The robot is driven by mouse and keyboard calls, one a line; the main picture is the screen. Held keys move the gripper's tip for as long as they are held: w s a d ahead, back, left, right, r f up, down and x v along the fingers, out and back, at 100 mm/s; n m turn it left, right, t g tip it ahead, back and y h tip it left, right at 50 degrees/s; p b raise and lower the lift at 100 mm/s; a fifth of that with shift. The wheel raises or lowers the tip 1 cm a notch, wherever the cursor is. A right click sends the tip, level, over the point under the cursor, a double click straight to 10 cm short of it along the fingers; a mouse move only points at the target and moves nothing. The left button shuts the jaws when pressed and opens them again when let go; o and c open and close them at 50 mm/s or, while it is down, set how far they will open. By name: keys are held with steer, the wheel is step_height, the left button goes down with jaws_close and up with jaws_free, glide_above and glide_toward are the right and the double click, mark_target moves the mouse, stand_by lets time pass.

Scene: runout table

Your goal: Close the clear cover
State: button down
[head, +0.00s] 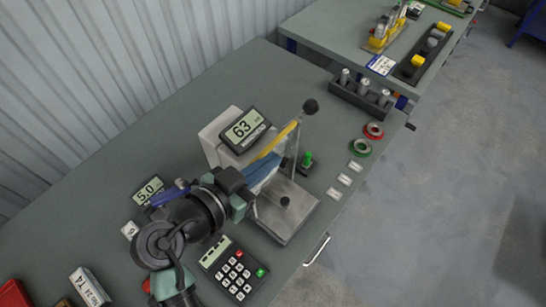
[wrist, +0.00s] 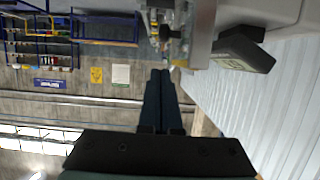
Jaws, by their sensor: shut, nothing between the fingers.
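The grey bench device (head: 215,140) has a display reading 63 and a metal base plate (head: 285,225) with a small dark knob. The clear cover (head: 296,148) seems to stand raised at the device's right side. It is hard to make out, with a yellow strip and a black ball knob (head: 310,106) near its upper edge. My gripper (head: 268,165) is shut and empty, its blue fingers in front of the device and below the yellow strip. In the wrist view its fingers (wrist: 160,82) are together, pointing up toward the device's edge. I cannot tell whether they touch the cover.
A green-topped part (head: 307,160) stands right of the device, with red and green rings (head: 373,131) and small white labels beyond. A dark rack (head: 360,98) of grey cylinders is behind. A keypad (head: 234,270) lies in front. The bench edge is at the right.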

steer(key=shift+w+d+f+p, duration=0.15)
steer(key=shift+w+f, duration=0.1)
steer(key=shift+f, duration=0.35)
steer(key=shift+w+d+f+p, duration=0.2)
steer(key=shift+f, duration=0.35)
steer(key=shift+w+d+f+p, duration=0.15)
steer(key=shift+w+f, duration=0.1)
steer(key=shift+f, duration=0.35)
steer(key=shift+f, duration=0.15)
step_height(320, 180, down, 13)
steer(key=b, duration=1.4)
steer(key=shift+b, duration=0.4)
steer(key=shift+f, duration=0.1)
